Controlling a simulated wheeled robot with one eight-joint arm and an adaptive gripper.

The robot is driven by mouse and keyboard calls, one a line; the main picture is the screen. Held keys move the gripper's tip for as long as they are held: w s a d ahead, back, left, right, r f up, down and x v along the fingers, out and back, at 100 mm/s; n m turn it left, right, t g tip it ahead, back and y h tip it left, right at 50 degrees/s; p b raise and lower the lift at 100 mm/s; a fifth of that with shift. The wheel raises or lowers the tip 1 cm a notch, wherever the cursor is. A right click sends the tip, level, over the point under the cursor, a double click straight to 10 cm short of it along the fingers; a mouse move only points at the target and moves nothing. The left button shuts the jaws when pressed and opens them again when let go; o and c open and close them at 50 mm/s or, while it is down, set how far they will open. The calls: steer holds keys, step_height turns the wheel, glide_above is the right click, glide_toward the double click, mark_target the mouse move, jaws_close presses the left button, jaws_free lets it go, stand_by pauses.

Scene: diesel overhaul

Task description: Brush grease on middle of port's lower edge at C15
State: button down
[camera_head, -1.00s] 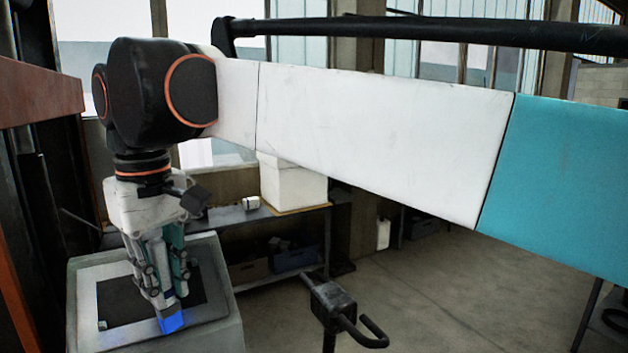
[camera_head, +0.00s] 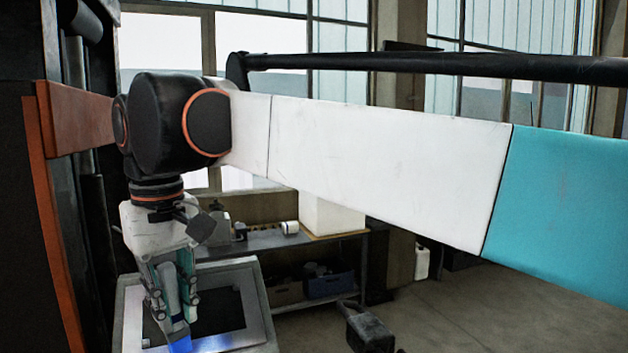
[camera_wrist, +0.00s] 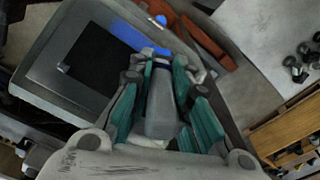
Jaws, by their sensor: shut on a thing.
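My gripper (camera_head: 178,318) points down at the lower left in the head view. Its teal fingers are shut on a grey tapered tool, perhaps the brush (camera_wrist: 160,105), which ends in a bright blue tip (camera_head: 180,343). The blue tip also shows in the wrist view (camera_wrist: 157,51). No bristles or grease can be made out. The tip appears in front of a grey box with a dark square panel (camera_head: 225,310); I cannot tell whether it touches. The box also shows in the wrist view (camera_wrist: 50,85). No port or C15 mark can be read.
An orange-red beam (camera_head: 75,118) and dark machinery stand close on the left. A bench (camera_head: 270,240) with a white container (camera_head: 330,215) is behind. A black stand (camera_head: 368,328) is at the front. Open floor (camera_head: 470,300) lies to the right.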

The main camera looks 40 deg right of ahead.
steer(key=w+a, duration=0.2)
steer(key=a, duration=0.3)
steer(key=shift+w+a, duration=0.25)
stand_by(0.3)
steer(key=shift+r, duration=0.1)
steer(key=s+a+r+p, duration=0.1)
steer(key=s+r+p, duration=0.2)
steer(key=r, duration=0.1)
steer(key=shift+s+a+r+p, duration=0.15)
steer(key=shift+s+r+p, duration=0.15)
steer(key=shift+r, duration=0.1)
steer(key=shift+r, duration=0.1)
stand_by(0.4)
steer(key=shift+s+a+r+p, duration=0.15)
steer(key=shift+s+r+p, duration=0.15)
steer(key=shift+s+r, duration=0.2)
steer(key=shift+s+a+r+p, duration=0.15)
steer(key=shift+s+r+p, duration=0.2)
steer(key=shift+r, duration=0.25)
